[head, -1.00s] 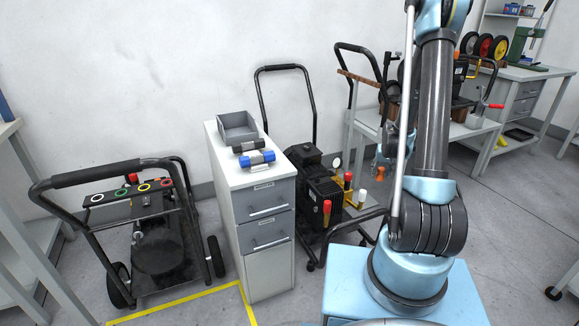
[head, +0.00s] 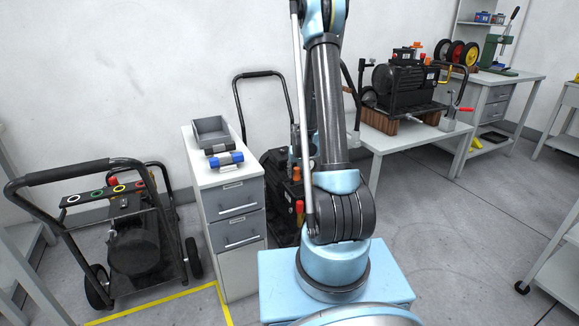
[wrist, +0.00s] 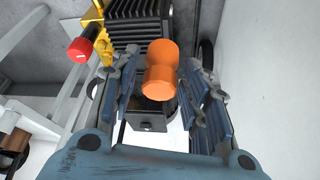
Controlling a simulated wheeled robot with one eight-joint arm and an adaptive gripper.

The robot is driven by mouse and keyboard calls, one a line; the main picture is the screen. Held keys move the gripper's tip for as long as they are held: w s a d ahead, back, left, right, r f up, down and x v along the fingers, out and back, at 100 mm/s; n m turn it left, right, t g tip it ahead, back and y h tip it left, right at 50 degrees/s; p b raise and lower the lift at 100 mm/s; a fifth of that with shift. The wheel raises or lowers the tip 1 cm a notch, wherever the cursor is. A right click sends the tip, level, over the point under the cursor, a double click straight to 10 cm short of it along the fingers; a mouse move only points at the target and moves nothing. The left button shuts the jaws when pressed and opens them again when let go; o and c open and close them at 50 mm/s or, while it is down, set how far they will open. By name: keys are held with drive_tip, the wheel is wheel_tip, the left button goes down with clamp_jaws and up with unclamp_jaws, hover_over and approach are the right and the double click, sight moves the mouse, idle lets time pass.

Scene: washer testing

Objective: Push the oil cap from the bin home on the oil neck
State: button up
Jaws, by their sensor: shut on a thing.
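The oil cap (wrist: 162,68), an orange waisted piece, is between the two fingers of my gripper (wrist: 163,92) in the wrist view. The gripper is shut on it. Behind it lies a black finned machine. I cannot make out the oil neck; the cap and fingers may hide it, and I cannot tell whether the cap touches it. In the head view a small orange piece (head: 296,173), probably the cap, shows beside my arm in front of the black machine (head: 277,170). The gripper itself is mostly hidden there. The grey bin (head: 211,134) on the drawer cabinet looks empty.
A red knob (wrist: 80,49) on a yellow bracket is left of the fingers. The cabinet (head: 225,205) also holds a blue roll-like piece (head: 225,159). A black cart (head: 130,240) stands left. A workbench (head: 400,138) with a compressor stands right.

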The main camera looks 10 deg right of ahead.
drive_tip(key=shift+w+f, duration=1.45)
drive_tip(key=shift+w, duration=1.2)
drive_tip(key=shift+w+f, duration=1.4)
drive_tip(key=shift+w, duration=1.25)
drive_tip(key=shift+w+f, duration=1.45)
drive_tip(key=shift+w, duration=1.2)
drive_tip(key=shift+r, duration=0.1)
drive_tip(key=shift+s, duration=0.25)
drive_tip(key=s+r, duration=0.7)
drive_tip(key=s, duration=0.5)
drive_tip(key=w+f, duration=0.2)
drive_tip(key=w, duration=0.2)
drive_tip(key=w+f, duration=0.3)
drive_tip(key=w, duration=0.1)
drive_tip(key=w+f, duration=0.3)
drive_tip(key=w, duration=0.1)
drive_tip(key=shift+w+f, duration=0.15)
drive_tip(key=shift+f, duration=0.25)
